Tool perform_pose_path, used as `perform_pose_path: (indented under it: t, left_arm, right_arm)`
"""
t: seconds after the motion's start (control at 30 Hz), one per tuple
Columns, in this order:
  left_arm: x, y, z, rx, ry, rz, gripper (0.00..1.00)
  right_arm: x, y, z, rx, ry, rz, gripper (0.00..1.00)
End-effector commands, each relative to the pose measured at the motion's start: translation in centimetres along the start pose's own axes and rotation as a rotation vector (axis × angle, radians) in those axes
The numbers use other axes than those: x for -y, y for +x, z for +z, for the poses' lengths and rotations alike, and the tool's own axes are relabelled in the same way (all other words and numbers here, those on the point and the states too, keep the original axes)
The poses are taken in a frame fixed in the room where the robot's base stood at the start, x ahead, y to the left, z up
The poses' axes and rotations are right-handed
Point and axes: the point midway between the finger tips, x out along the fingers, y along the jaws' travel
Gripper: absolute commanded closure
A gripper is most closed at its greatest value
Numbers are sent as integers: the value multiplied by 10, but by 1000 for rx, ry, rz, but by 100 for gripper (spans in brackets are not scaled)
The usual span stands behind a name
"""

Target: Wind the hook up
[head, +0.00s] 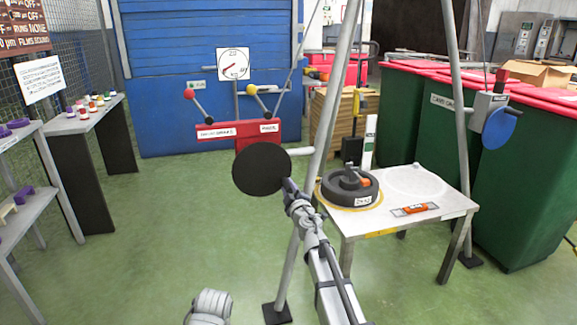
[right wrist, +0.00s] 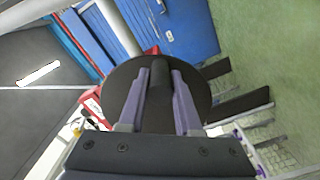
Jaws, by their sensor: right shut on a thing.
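A round black crank disc (head: 261,168) stands in front of a red winch housing (head: 237,132) in the head view. My right gripper (head: 288,186) reaches up to its lower right edge. In the right wrist view, my right gripper (right wrist: 160,85) has its two purple fingers on either side of a dark handle (right wrist: 160,72), with the black disc (right wrist: 211,92) behind it. It is shut on this handle. I cannot clearly make out the hook. My left gripper is not in view.
Two levers, with a red knob (head: 190,94) and a yellow knob (head: 251,89), and a dial (head: 233,64) rise around the housing. A table (head: 452,204) at right holds a black weight (head: 343,193). A grey tripod leg (head: 336,95) passes close right of the disc.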

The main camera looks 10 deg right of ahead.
Motion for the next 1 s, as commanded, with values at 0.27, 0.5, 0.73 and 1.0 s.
perform_pose_path:
  t: [0.27, 0.5, 0.73, 1.0]
  left_arm:
    - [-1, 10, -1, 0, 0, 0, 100]
    - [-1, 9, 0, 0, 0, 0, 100]
    - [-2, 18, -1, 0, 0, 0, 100]
    - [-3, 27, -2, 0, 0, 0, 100]
  right_arm:
    - [12, -2, -1, -3, 113, -3, 100]
    - [12, -2, -1, -4, 114, -3, 100]
    - [23, -2, -3, -5, 212, -4, 100]
    - [37, -2, -8, -4, 394, -4, 100]
